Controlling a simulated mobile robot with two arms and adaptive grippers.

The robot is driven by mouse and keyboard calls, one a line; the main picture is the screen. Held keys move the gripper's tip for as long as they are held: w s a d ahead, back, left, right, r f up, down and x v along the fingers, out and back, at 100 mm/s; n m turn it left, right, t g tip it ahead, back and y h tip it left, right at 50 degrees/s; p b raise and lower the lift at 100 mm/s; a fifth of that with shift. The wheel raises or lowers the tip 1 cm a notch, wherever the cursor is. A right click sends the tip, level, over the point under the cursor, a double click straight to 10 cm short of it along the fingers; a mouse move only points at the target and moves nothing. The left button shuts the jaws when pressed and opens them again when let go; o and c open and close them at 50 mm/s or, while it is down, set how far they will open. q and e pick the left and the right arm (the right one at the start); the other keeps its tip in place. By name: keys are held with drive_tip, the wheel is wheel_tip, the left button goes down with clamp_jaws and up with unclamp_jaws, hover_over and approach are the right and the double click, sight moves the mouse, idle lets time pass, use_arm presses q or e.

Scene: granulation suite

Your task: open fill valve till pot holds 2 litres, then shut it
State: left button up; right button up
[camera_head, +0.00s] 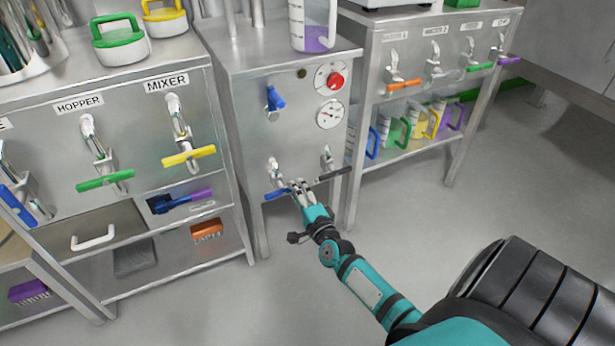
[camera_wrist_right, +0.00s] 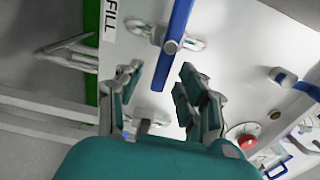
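The fill valve has a blue handle (camera_head: 275,195) low on the front of the middle steel cabinet. In the right wrist view, this blue handle (camera_wrist_right: 170,45) is beside a FILL label, and its end reaches between my right fingers. My right gripper (camera_head: 299,187) is at the handle's right end; in the wrist view the gripper (camera_wrist_right: 161,70) is open, with gaps on both sides of the handle. A clear graduated pot (camera_head: 313,12) stands on the cabinet top with purple liquid in its lower part; its top is cut off. My left gripper is out of view.
A black-handled valve (camera_head: 333,174) is just right of my gripper. Above are a blue lever (camera_head: 275,98), a red knob (camera_head: 336,80) and a gauge (camera_head: 330,114). The HOPPER and MIXER valves (camera_head: 188,156) are on the left cabinet. Floor in front is clear.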

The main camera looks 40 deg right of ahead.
drive_tip(key=v, duration=1)
drive_tip(key=shift+d, duration=0.1)
